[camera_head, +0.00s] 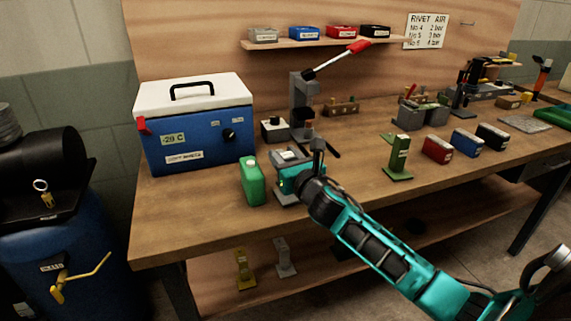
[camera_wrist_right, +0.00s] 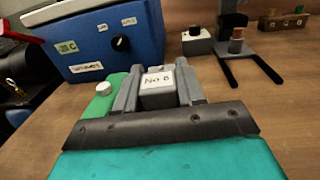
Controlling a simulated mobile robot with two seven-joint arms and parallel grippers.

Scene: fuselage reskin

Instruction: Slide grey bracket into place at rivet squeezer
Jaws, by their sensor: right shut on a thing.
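My right gripper (camera_head: 292,168) is shut on the grey bracket (camera_head: 285,156), over the front of the bench. The bracket is upright, with its foot at or just above the bench top; I cannot tell whether it touches. In the right wrist view the bracket's labelled top (camera_wrist_right: 157,86) sits between the two fingers. The rivet squeezer (camera_head: 303,92), a grey press with a red-handled lever, stands behind the bracket. Two dark rails (camera_wrist_right: 262,66) reach forward from it, ahead and to the right of the bracket in the wrist view. My left gripper is not in view.
A green canister (camera_head: 252,182) stands close left of the gripper. A blue cooler (camera_head: 198,135) is behind it. A small box with a black knob (camera_head: 275,129) is left of the squeezer. A green bracket (camera_head: 398,158) and several coloured boxes stand right. Bench between is clear.

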